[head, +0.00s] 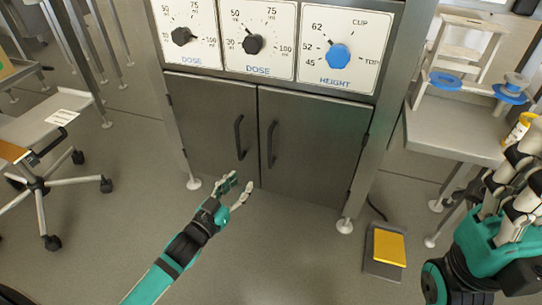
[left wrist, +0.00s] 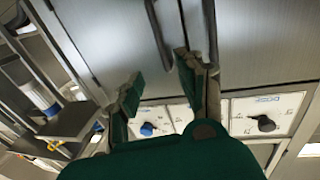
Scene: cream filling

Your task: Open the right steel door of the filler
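The right steel door (head: 315,140) of the filler is shut, flush beside the left steel door (head: 215,125). Its black upright handle (head: 271,144) is near the seam; the left door's handle (head: 240,137) is just left of it. My left gripper (head: 237,187) is open and empty, low in front of the doors, below the handles. In the left wrist view its spread fingers (left wrist: 160,66) point at the doors, with the right door's handle (left wrist: 158,35) ahead in line with the gap. Whether they touch it I cannot tell. My right gripper (head: 525,165) is at the right edge, its fingertips partly cut off.
Above the doors are dial panels with two black knobs and a blue knob (head: 338,56). A yellow foot pedal (head: 389,247) lies on the floor at right. A grey side table (head: 450,130) stands right, a wheeled stool (head: 40,130) left. The floor before the doors is clear.

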